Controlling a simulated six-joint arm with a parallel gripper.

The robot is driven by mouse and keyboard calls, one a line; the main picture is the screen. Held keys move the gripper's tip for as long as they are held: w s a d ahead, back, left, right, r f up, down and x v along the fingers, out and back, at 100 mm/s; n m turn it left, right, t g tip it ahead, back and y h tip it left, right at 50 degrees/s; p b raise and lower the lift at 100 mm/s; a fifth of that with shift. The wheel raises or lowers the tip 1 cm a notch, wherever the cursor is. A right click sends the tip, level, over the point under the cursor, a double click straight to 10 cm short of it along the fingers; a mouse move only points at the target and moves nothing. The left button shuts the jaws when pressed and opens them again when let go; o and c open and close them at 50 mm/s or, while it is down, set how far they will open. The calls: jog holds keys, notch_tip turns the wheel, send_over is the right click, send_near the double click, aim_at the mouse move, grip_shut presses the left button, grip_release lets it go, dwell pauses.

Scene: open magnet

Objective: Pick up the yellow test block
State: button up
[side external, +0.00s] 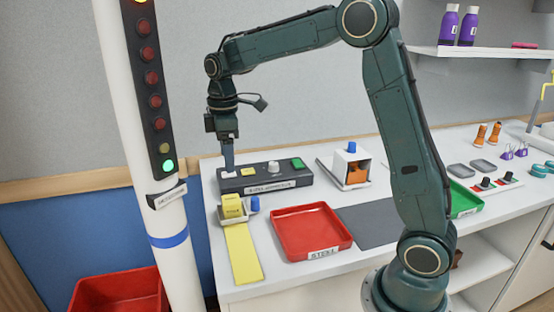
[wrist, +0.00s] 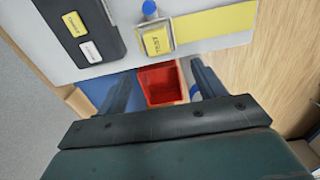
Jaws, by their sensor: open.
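The yellow test block (side external: 232,206) sits in a small pale holder with a blue knob (side external: 255,204), at the left front of the bench. The block also shows in the wrist view (wrist: 157,42), top centre, with lettering on it. My gripper (side external: 229,172) points down by the left end of the dark control box (side external: 266,184), behind the block and above its level. In the wrist view my gripper (wrist: 162,70) has its two fingers wide apart with nothing between them. The block lies beyond the fingertips, not touching them.
A yellow strip (side external: 243,255) runs forward from the holder. A red tray (side external: 337,243) stands right of it, beside a dark mat (side external: 373,224). A white box with an orange inside (side external: 354,176) stands behind. A lamp post (side external: 152,110) rises close on the left.

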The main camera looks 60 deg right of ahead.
aim_at(231, 199)
jog(key=shift+w+d+f, duration=0.1)
jog(key=shift+w+f, duration=0.1)
jog(key=shift+f, duration=0.1)
notch_tip(231, 199, down, 8)
jog(key=shift+f, duration=0.2)
dwell(0.4)
jog(key=shift+d+f, duration=0.15)
jog(key=shift+f, duration=2.45)
